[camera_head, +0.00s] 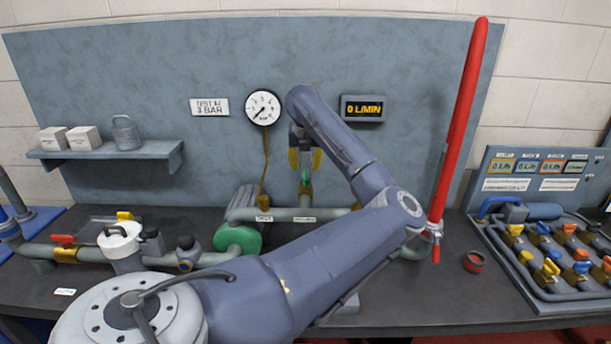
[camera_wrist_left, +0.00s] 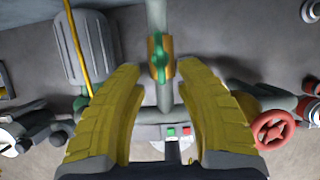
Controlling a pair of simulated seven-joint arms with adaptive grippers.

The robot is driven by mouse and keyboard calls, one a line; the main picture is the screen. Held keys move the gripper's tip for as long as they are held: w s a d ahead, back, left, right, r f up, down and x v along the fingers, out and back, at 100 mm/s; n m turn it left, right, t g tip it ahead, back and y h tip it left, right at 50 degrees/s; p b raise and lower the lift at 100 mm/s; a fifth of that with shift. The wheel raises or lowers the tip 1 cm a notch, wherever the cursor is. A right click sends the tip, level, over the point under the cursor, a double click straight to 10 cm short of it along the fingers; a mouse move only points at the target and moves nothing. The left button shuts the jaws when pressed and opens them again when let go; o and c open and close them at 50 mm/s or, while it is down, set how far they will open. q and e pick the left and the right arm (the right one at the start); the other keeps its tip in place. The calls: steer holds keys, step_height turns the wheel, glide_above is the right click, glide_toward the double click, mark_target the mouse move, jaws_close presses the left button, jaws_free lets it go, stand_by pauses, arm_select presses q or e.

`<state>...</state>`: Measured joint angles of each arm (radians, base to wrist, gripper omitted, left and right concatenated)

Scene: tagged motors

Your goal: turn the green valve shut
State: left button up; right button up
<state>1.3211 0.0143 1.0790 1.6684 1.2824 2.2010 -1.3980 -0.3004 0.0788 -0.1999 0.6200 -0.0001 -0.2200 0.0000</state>
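The green valve (camera_wrist_left: 159,58) has a green handle on a brass body, set in a grey pipe. In the left wrist view its handle lies along the pipe. In the head view the green handle (camera_head: 305,178) shows small, just below my left gripper (camera_head: 305,160). My left gripper's yellow fingers are wide apart and empty, and in the left wrist view (camera_wrist_left: 160,105) the valve appears between them, toward the tips. I cannot see contact with the handle. My right gripper is in neither view.
A round gauge (camera_head: 263,107) and a "0 L/MIN" display (camera_head: 362,108) hang on the back panel. A tall red bar (camera_head: 462,110) rises at the right. A green pump (camera_head: 238,238) and piping sit behind my left arm. A red handwheel (camera_wrist_left: 273,130) shows in the left wrist view.

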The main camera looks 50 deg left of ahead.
mark_target(306, 174)
arm_select(q)
steer(key=shift+x, duration=3.1)
jaws_close()
